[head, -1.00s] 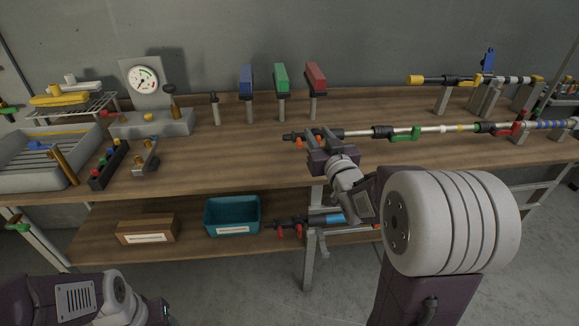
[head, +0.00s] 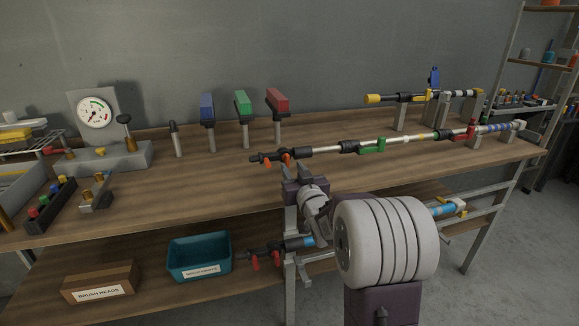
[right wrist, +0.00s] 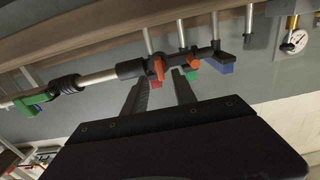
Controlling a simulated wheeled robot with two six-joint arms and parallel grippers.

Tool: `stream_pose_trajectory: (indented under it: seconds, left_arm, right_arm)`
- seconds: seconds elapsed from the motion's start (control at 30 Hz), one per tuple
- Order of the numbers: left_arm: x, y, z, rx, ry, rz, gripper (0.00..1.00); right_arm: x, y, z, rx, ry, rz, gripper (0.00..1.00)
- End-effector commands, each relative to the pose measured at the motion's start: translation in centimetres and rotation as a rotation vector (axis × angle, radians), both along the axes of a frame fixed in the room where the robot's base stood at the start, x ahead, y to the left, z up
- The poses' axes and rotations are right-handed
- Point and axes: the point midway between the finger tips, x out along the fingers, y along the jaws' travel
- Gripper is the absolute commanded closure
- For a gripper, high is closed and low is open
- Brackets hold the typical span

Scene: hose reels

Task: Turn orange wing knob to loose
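The orange wing knob (head: 287,158) sits near the left end of a long thin lance (head: 320,152) that lies above the bench, its black end piece to the left. My right gripper (head: 304,174) is in front of and below it, by the bench's front edge. My left gripper is out of view.
The wooden bench (head: 200,188) holds a gauge stand (head: 95,113), blue, green and red blocks on posts, and a second lance (head: 415,97) behind. Below are a teal bin (head: 200,257), a brown box (head: 100,283) and another lance with red knobs (head: 265,259).

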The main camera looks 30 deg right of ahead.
Motion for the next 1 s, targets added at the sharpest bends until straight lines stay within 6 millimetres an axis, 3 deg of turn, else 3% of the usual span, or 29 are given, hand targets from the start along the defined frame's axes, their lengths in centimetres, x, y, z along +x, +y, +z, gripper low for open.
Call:
stream_pose_trajectory:
  seconds: [0.2, 0.5, 0.53, 0.63, 1.0]
  left_arm:
    - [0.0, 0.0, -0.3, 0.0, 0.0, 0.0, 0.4]
    - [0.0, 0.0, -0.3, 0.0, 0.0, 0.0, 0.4]
    - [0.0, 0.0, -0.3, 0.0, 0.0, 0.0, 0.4]
    - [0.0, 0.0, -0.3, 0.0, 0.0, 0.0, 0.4]
    - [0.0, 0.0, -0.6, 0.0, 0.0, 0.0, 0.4]
  right_arm:
    - [3.2, -0.8, 0.0, 0.0, -0.001, 0.0, 0.67]
    - [3.7, -0.9, 0.0, 0.0, 0.0, -0.001, 0.67]
    - [3.7, -0.9, 0.0, 0.0, 0.0, -0.001, 0.7]
    - [3.7, -0.9, 0.0, 0.0, 0.0, -0.001, 0.98]
    - [3.7, -0.9, -0.1, -0.024, 0.006, 0.0, 1.0]
